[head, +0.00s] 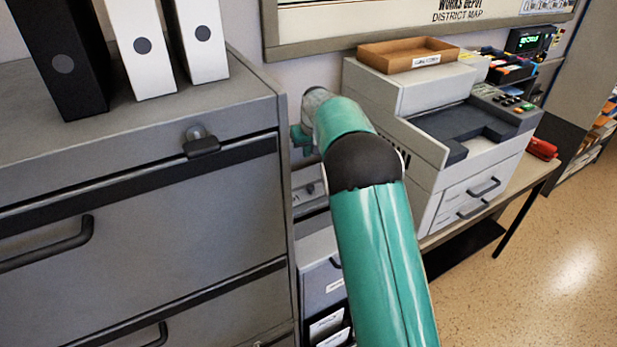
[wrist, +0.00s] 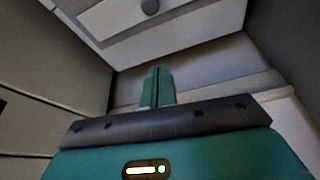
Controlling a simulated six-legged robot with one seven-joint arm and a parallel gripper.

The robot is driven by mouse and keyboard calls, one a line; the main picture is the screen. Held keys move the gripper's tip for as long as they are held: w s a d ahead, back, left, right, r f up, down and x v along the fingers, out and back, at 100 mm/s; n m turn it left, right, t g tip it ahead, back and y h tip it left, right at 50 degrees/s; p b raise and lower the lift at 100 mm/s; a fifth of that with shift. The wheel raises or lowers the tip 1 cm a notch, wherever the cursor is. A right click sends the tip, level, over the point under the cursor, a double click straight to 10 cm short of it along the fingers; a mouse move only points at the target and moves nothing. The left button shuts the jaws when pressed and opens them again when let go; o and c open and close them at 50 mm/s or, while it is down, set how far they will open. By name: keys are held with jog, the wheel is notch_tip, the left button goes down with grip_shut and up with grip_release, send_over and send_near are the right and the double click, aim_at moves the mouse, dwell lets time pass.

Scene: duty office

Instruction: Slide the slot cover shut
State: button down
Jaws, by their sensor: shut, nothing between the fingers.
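My gripper (wrist: 157,86) shows in the wrist view with its two green fingers together and nothing between them. In the head view my arm reaches into the gap between the grey cabinet and the printer, and a green part of my gripper (head: 301,140) shows beside the cabinet's edge. My arm hides part of this area in the head view.
The grey filing cabinet (head: 130,190) with binders on top stands close on the left. The printer (head: 440,150), with a wooden tray (head: 407,54) on it, stands on the right. A low drawer unit (head: 322,285) is between them. The floor (head: 555,265) at right is clear.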

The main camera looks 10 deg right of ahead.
jog(key=shift+f, duration=0.1)
send_over(305, 183)
notch_tip(305, 183, down, 9)
jog(key=shift+f, duration=0.1)
jog(key=shift+s+d, duration=0.1)
jog(key=shift+s, duration=1.05)
jog(key=shift+s+d+f, duration=0.1)
jog(key=shift+s+f, duration=0.2)
jog(key=shift+s, duration=0.45)
jog(key=shift+s+d, duration=0.15)
